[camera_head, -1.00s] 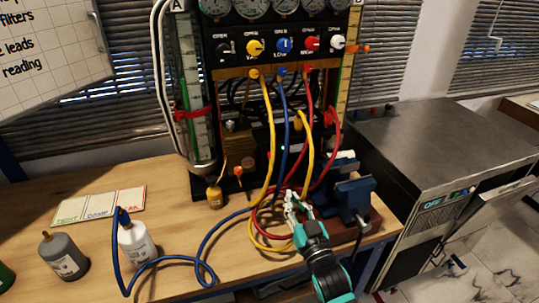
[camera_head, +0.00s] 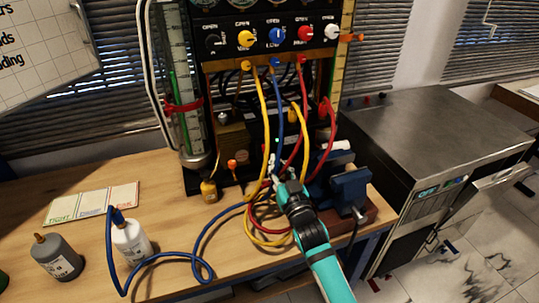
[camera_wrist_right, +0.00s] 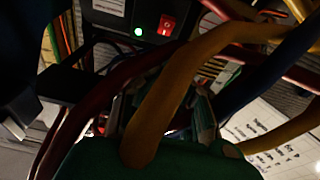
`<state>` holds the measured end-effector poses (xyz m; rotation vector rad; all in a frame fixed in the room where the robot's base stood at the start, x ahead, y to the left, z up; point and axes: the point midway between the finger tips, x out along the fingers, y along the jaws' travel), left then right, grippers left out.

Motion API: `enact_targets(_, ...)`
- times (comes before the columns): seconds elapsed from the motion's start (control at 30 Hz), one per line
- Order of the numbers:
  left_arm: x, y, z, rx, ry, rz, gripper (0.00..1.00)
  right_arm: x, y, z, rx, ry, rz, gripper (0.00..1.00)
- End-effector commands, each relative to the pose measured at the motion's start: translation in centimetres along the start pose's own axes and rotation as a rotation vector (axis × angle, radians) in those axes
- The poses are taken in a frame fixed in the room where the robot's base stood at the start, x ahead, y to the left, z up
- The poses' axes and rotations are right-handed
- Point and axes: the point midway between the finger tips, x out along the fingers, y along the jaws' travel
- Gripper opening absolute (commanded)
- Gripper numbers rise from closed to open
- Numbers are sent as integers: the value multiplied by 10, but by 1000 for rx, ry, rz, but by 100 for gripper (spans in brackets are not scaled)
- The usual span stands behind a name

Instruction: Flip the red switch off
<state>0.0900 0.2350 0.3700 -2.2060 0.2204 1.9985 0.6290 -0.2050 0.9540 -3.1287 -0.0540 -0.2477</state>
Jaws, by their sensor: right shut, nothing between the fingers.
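The red rocker switch (camera_wrist_right: 168,24) is at the top of the right wrist view, on a dark box (camera_wrist_right: 125,14) beside a lit green light (camera_wrist_right: 138,31). In the head view I cannot make out the switch among the hoses; a small green glow (camera_head: 277,141) shows there. My right gripper (camera_head: 274,163) is shut and empty, reaching in among the hoses below that glow. In the right wrist view its fingers are partly covered by a yellow hose (camera_wrist_right: 165,90); the switch lies beyond them, apart. My left gripper is not in view.
Yellow, blue (camera_head: 280,110) and red (camera_head: 333,125) hoses hang in front of the box and loop on the table (camera_head: 185,235). A blue vise (camera_head: 350,188) stands close right of my right arm. Bottles (camera_head: 131,240) stand at the left.

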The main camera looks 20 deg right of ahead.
Motion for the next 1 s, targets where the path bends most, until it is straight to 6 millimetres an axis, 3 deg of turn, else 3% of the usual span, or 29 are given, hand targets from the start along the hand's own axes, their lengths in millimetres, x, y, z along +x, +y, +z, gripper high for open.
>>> enact_targets(0.13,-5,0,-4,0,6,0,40,33,0,-2,0,1,0,0)
enact_targets(0.33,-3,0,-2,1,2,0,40,51,0,21,1,-2,1,0)
enact_targets(0.87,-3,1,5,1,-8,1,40,58,0,29,1,0,0,0)
enact_targets(1.0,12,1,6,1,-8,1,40,58,0,36,1,23,0,0)
